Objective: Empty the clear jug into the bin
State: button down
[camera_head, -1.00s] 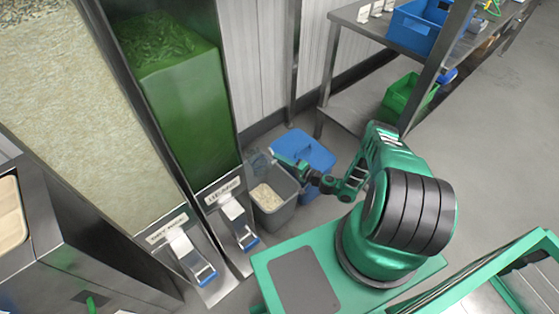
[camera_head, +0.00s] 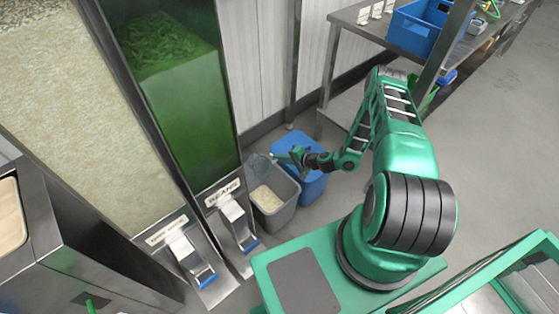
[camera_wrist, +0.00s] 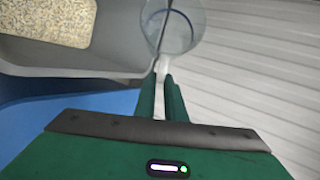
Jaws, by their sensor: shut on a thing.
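The clear jug (camera_head: 259,165) is in my gripper (camera_head: 288,157), at the back left of the grey bin (camera_head: 283,216) in the head view. In the wrist view my gripper (camera_wrist: 161,85) is shut on the jug's handle side, and the jug (camera_wrist: 176,35) is at the top centre, beside the bin's grey wall (camera_wrist: 110,62). I see no rice in the jug, but its inside is small and unclear. I cannot tell its exact tilt. Pale rice (camera_head: 263,200) lies inside the bin and also shows in the wrist view (camera_wrist: 50,18).
A blue bin (camera_head: 312,188) stands right behind the grey bin. Tall dispensers of rice (camera_head: 80,120) and beans (camera_head: 185,110) stand to the left. A ribbed wall (camera_head: 262,70) is behind. A steel table (camera_head: 350,18) with a blue crate (camera_head: 415,28) is at the back right.

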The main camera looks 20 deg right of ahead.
jog(key=shift+r+m+g+h, duration=0.45)
jog(key=shift+r+g, duration=0.25)
jog(key=shift+g, duration=1.25)
jog(key=shift+r+m+g+h, duration=0.4)
jog(key=shift+r+g, duration=0.25)
jog(key=shift+g, duration=1.25)
jog(key=shift+r+m+g+h, duration=0.45)
jog(key=shift+r+g, duration=0.25)
jog(key=shift+g, duration=1.25)
